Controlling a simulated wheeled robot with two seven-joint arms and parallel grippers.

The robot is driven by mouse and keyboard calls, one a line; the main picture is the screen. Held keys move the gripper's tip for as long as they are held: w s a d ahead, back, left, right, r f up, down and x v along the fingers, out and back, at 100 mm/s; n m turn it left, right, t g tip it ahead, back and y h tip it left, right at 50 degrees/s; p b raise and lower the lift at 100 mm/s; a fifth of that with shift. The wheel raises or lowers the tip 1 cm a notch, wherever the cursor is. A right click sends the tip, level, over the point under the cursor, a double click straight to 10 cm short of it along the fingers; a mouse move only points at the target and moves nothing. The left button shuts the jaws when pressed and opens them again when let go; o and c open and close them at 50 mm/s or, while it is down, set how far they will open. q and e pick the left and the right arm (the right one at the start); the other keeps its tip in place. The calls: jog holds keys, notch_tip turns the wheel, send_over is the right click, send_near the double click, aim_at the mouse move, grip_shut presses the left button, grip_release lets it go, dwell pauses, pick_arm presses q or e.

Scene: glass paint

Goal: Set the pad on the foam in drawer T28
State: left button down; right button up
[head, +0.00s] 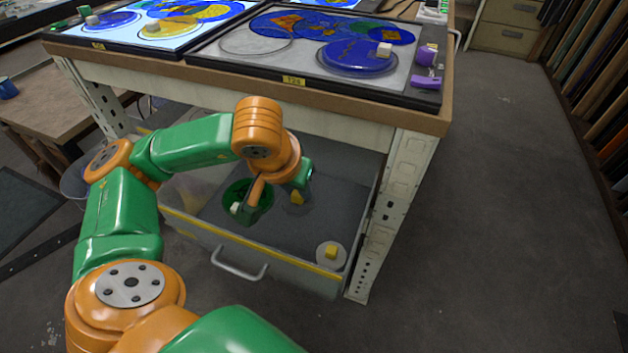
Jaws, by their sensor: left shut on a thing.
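The open drawer (215,236) sticks out under the front of the table, with dark grey foam (285,238) as its floor. My left gripper (298,188) reaches down into the drawer and is shut on the pad's yellow knob. A pale disc with a yellow knob (331,254) lies at the drawer's front right. My right gripper is not seen.
The table (250,105) overhangs the drawer, with a white slotted leg (385,215) close on the right. On top are a dark-framed panel, a blue disc (357,57) and purple items (427,82). The drawer handle (238,265) faces front. Floor at right is clear.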

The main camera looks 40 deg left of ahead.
pick_arm(q)
jog(key=w+f, duration=0.2)
jog(key=w+a+f, duration=0.1)
jog(key=w+f, duration=0.1)
jog(key=w, duration=0.1)
jog(key=w+f+b, duration=0.1)
jog(key=w+f, duration=0.2)
jog(key=shift+a, duration=0.3)
jog(key=x, duration=0.4)
jog(key=shift+s+f+b, duration=0.25)
jog(key=shift+s+b, duration=0.05)
jog(key=shift+b, duration=0.1)
jog(key=shift+f, duration=0.15)
jog(key=c, duration=0.7)
grip_release()
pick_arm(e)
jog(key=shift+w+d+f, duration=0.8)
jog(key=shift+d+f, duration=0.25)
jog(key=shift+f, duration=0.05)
pick_arm(q)
jog(key=p+v, duration=0.2)
jog(key=v, duration=1)
jog(key=shift+r+p, duration=0.25)
jog(key=shift+p, duration=0.05)
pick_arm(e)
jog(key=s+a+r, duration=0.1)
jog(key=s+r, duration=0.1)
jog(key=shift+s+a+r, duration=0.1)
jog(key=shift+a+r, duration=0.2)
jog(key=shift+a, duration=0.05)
